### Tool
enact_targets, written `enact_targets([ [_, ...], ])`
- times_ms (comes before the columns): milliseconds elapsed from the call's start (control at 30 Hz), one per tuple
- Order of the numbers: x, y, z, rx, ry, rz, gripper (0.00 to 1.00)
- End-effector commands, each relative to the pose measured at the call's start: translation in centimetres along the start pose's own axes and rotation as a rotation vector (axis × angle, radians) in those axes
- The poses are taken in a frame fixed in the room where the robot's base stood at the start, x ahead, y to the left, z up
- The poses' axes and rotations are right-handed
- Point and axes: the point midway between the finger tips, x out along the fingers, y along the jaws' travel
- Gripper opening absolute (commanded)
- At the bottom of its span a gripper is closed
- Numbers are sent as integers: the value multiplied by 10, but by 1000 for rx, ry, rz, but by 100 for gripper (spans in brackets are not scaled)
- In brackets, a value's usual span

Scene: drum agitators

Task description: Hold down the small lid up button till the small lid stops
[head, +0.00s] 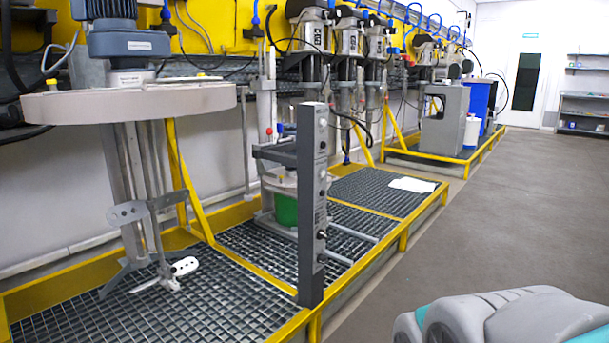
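A dark grey control post (312,205) stands upright at the front edge of the yellow-framed grating. Several small buttons or knobs sit along its right-hand face; their labels are too small to read, so I cannot tell which one is the small lid up button. Behind the post, a green drum (286,209) stands on the grating, partly hidden by it. A pale lid-like plate (280,181) is just above the drum; I cannot tell whether they touch. A large round beige lid (130,103) hangs raised under a motor at the left. My gripper is not in view.
Yellow-framed grating (130,310) runs along the wall. Agitator motors (310,40) hang in a row behind. A white sheet (412,184) lies on the far grating. The grey floor (500,215) at right is clear. A grey and teal part of my arm shows bottom right.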

Motion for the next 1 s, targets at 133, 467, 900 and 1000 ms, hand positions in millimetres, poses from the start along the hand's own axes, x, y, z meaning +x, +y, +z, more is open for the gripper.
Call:
enact_targets([
  [133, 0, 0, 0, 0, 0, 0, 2],
  [467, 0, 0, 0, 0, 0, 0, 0],
  [900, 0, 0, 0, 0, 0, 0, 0],
  [1000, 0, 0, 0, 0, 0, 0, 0],
])
